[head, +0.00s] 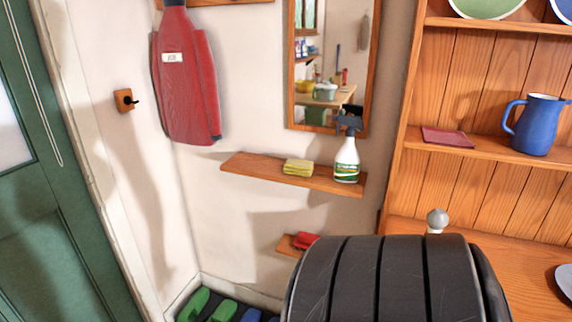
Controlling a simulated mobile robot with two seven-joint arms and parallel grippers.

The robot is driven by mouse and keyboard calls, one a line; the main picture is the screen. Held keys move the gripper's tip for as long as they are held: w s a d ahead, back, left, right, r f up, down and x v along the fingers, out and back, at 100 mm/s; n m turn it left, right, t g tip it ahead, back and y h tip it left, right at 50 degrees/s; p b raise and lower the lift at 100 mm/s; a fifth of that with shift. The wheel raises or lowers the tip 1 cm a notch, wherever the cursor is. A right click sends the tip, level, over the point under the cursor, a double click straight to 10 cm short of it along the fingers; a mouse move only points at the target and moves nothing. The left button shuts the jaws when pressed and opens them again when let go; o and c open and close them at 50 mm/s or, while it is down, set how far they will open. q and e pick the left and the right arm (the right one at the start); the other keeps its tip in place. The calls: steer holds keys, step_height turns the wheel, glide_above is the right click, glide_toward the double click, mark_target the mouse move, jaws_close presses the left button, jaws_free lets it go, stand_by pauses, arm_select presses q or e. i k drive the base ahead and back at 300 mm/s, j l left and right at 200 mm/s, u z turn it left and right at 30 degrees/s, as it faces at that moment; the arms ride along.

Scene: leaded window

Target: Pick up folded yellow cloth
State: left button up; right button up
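The folded yellow cloth (298,167) lies flat on a narrow wooden wall shelf (250,165), near the shelf's middle. A white spray bottle (346,160) with a dark trigger head and a green label stands upright on the same shelf, to the right of the cloth with a small gap between them. Nothing covers the cloth. Neither of my grippers shows in the head view.
A large dark ribbed rounded object (385,280) fills the bottom centre, below the shelf. A mirror (325,65) hangs above the shelf. A red garment (185,85) hangs at upper left. A wooden dresser (480,190) with a blue jug (538,125) stands right.

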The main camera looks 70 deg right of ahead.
mark_target(292, 166)
steer(key=i+j+z, duration=0.1)
steer(key=z, duration=0.3)
steer(key=j+z, duration=0.25)
steer(key=z, duration=1.85)
